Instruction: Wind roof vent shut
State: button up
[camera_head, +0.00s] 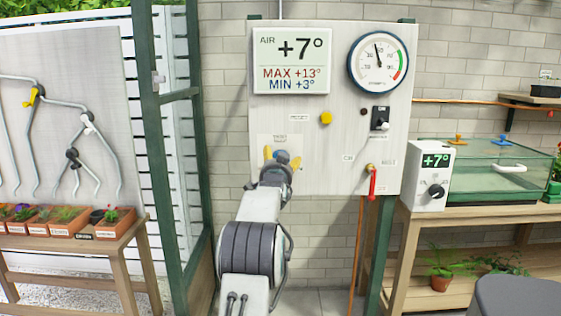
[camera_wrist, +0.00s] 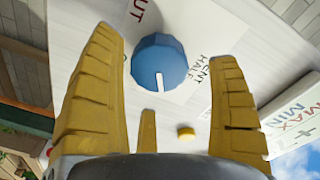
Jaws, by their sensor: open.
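The blue faceted vent knob (camera_wrist: 157,60) sits on the pale wall panel, with a white pointer mark towards the bottom of the wrist view. A label partly reading "UT" in red lies above it there, and one partly reading "ENT HALF" lies to its right. My gripper, also in the wrist view (camera_wrist: 168,58), is open with yellow fingers spread on either side of the knob. I see gaps between fingers and knob; nothing is held.
The panel (camera_head: 340,130) also carries a +7° display (camera_head: 291,61), a round dial gauge (camera_head: 378,63), a yellow button (camera_head: 326,118), a black switch (camera_head: 380,118) and a red-handled valve (camera_head: 372,182). A bench with a glass case (camera_head: 495,170) stands right; potted plants stand left.

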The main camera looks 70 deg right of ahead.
jog(key=shift+p+x, duration=0.45)
jog(key=shift+x, duration=1.25)
jog(key=shift+r, duration=0.1)
jog(key=c, duration=1.2)
